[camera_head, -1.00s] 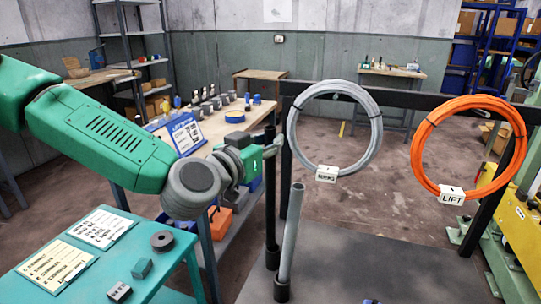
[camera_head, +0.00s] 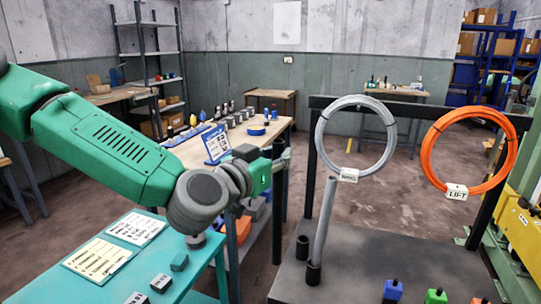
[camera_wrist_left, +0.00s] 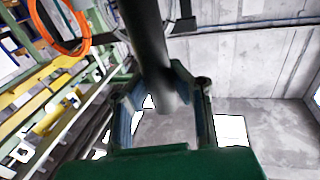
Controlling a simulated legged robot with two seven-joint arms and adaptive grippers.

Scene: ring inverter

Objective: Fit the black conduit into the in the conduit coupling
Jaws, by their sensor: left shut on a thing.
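My left gripper (camera_head: 278,152) is shut on the black conduit (camera_head: 278,205), which hangs roughly upright below it. In the left wrist view the dark conduit (camera_wrist_left: 152,45) passes between the two fingers (camera_wrist_left: 165,105). In the head view the conduit's lower part shows just left of the platform's edge. An empty black coupling (camera_head: 302,248) stands on the dark platform (camera_head: 400,235), right of the conduit and apart from it in the picture. Beside it, a grey conduit (camera_head: 325,220) stands slightly tilted in another black coupling (camera_head: 313,273). My right gripper is not in view.
A grey coil (camera_head: 323,140) and an orange coil (camera_head: 425,155) hang on a black frame behind the platform. Blue (camera_head: 392,291) and green (camera_head: 436,297) blocks sit at its front. A teal table (camera_head: 150,262) with papers is at left, a parts bench (camera_head: 197,150) behind.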

